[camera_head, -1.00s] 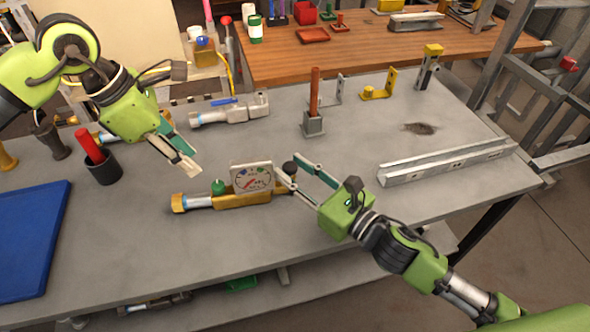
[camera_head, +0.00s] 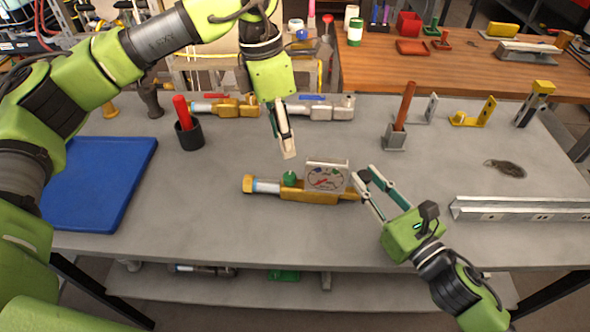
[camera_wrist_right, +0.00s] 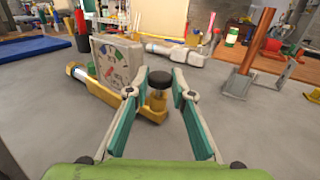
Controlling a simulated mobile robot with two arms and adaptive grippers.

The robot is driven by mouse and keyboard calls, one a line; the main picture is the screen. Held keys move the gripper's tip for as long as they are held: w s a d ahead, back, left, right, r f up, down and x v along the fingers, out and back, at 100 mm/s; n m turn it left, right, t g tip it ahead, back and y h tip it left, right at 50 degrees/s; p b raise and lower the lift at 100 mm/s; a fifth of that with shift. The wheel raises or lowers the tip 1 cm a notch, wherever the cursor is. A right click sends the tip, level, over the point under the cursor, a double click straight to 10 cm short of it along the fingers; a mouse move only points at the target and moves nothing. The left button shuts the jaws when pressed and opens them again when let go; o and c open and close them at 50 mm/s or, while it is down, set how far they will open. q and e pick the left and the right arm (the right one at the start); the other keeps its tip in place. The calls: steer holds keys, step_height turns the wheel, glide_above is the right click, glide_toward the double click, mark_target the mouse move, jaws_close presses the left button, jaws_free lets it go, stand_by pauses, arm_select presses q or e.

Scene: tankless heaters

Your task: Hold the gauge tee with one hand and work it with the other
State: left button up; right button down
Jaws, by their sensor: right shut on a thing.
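The gauge tee (camera_head: 312,193) lies on the grey bench, a brass body with a pale pipe section at its left, a green knob (camera_head: 289,178) and an upright square dial (camera_head: 326,177). In the right wrist view its black-topped stem (camera_wrist_right: 158,90) stands between the fingers of my right gripper (camera_head: 362,180). My right gripper is shut on this end of the tee. My left gripper (camera_head: 288,152) points down just behind and above the green knob, apart from it. Its fingers are seen nearly edge-on, so their opening is unclear.
A brass fitting (camera_head: 228,108) and a grey fitting (camera_head: 322,108) lie behind the tee. A black cup (camera_head: 189,136) holds a red-handled tool. A blue mat (camera_head: 99,183) is at left, a metal rail (camera_head: 520,209) at right. The bench in front of the tee is clear.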

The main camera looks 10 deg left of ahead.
mark_target(289, 175)
arm_select(q)
steer(key=shift+n+y, duration=0.8)
steer(key=f, duration=0.3)
steer(key=d+f, duration=0.1)
steer(key=f, duration=0.6)
steer(key=shift+w+d+f, duration=0.1)
steer(key=shift+d+f, duration=0.05)
steer(key=shift+f, duration=0.15)
jaws_close()
